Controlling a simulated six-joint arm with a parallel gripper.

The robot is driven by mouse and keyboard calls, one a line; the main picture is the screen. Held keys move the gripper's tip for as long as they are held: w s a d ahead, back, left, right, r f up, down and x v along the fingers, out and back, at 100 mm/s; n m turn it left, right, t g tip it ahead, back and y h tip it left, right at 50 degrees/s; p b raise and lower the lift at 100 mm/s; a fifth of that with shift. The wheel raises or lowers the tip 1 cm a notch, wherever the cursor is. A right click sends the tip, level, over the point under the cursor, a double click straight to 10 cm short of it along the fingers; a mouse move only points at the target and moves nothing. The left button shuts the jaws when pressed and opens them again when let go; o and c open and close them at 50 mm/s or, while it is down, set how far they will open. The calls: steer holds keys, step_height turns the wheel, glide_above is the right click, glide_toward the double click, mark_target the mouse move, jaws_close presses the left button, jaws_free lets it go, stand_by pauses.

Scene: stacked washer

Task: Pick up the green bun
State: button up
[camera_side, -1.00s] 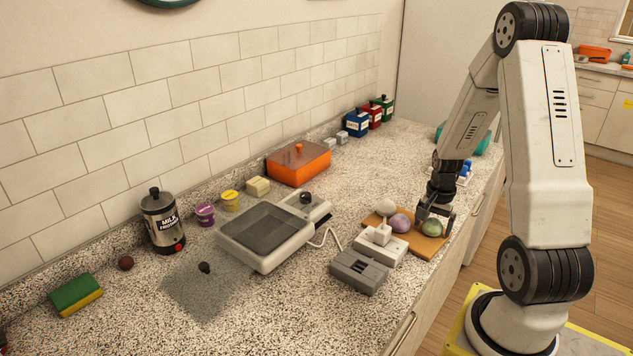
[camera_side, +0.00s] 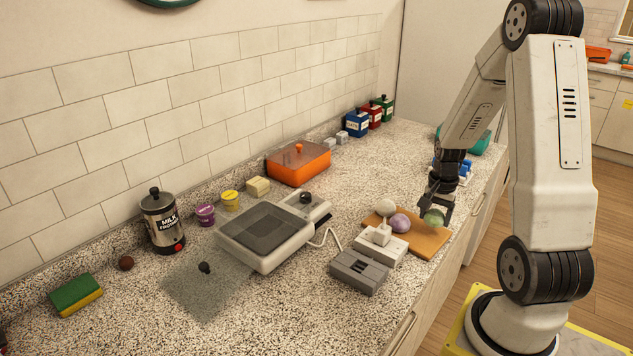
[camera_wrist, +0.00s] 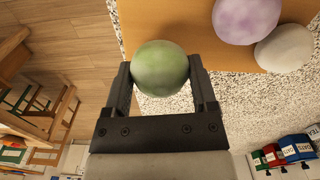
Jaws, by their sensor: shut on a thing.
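The green bun (camera_side: 434,216) is round and held between the fingers of my gripper (camera_side: 436,211), a little above the right part of the wooden board (camera_side: 424,243). In the wrist view the green bun (camera_wrist: 161,68) sits between both fingertips of my gripper (camera_wrist: 162,80), with a finger on each side. A purple bun (camera_side: 400,223) and a white bun (camera_side: 385,207) rest on the board to the left of my gripper. They also show in the wrist view, purple (camera_wrist: 246,18) and white (camera_wrist: 283,48).
A white block-like device (camera_side: 382,247) stands at the board's near left edge, with a grey box (camera_side: 358,272) in front. A flat press-like appliance (camera_side: 265,232) is further left. An orange box (camera_side: 298,162) stands by the wall. The counter's right edge is close to the board.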

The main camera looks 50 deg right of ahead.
mark_target(436, 210)
steer(key=shift+r, duration=3.7)
